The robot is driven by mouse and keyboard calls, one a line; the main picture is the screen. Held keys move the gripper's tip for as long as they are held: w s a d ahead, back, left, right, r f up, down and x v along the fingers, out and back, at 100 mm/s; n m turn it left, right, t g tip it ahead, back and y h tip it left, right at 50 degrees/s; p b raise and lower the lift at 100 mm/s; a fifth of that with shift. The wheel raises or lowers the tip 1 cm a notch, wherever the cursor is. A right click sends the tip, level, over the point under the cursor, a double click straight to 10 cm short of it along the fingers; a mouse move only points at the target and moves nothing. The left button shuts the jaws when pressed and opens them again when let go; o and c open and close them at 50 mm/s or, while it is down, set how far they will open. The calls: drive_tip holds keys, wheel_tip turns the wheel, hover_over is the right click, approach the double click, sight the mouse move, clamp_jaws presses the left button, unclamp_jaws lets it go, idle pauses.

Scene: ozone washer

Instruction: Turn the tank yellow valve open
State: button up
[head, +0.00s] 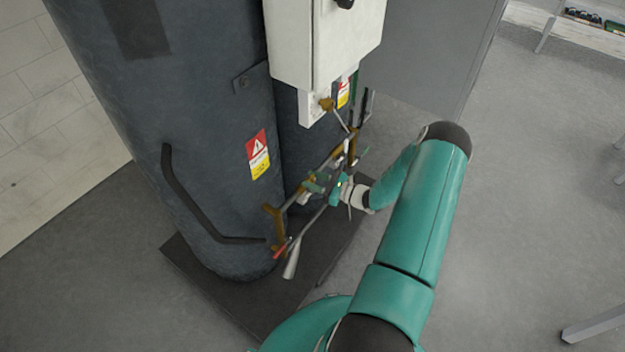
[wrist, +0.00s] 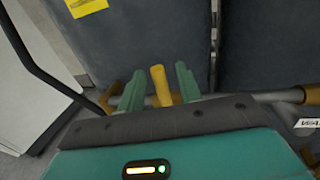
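The yellow valve handle (wrist: 159,86) shows in the wrist view as a short upright yellow bar in front of the dark tanks. My gripper (wrist: 160,84) has its two green fingers on either side of this handle, with narrow gaps showing, so it looks open around it. In the head view my gripper (head: 322,186) is at the brass-and-grey pipework (head: 275,228) in front of the dark tank (head: 190,120). The handle is hard to make out there among the fingers and pipes.
A light grey control box (head: 325,45) hangs above the pipework. A black bent hose (head: 190,205) runs along the left tank. The tanks stand on a dark base plate (head: 215,295). Open grey floor (head: 530,190) lies to the right.

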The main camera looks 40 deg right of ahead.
drive_tip(key=shift+w, duration=0.2)
clamp_jaws()
